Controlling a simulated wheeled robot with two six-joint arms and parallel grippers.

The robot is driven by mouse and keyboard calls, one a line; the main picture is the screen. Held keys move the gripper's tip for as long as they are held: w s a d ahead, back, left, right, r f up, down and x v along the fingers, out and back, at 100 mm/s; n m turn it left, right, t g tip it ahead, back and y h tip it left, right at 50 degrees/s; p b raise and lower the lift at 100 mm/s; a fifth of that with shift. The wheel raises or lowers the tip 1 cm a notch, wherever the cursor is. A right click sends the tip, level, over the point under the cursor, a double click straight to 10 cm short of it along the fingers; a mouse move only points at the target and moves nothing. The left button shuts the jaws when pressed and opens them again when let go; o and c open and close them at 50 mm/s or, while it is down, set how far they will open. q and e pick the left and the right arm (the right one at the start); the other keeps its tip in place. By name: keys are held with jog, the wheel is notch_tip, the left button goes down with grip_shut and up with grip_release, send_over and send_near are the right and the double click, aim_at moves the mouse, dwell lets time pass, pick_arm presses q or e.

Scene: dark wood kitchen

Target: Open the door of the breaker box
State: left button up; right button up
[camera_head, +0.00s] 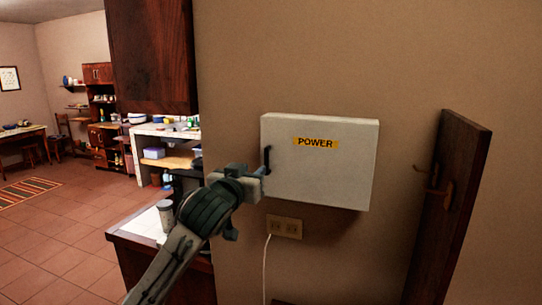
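The breaker box (318,165) is a pale box on the wall with a yellow POWER label (316,142) on its front. Its door looks closed. A dark vertical handle (267,160) sits at the left edge of the door. My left gripper (255,180) is just left of and slightly below the handle, with its fingertips close to the box's left edge. I cannot tell whether the fingers touch the handle or how far apart they are. My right gripper is out of view.
A wall outlet (284,227) with a white cord is below the box. A dark wood panel (452,205) with a hook stands to the right. A counter (135,235) with a cup (165,214) is at the lower left, beside my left arm. Tiled floor is open farther left.

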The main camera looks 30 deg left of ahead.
aim_at(265, 158)
pick_arm(q)
jog(key=p+x, duration=0.4)
jog(key=x, duration=0.5)
jog(key=shift+a, duration=0.15)
jog(key=shift+w+a+f+p, duration=0.2)
jog(key=shift+w+p, duration=0.15)
jog(key=shift+w, duration=0.25)
jog(key=shift+w+a, duration=0.2)
jog(key=shift+s+d, duration=0.1)
grip_shut()
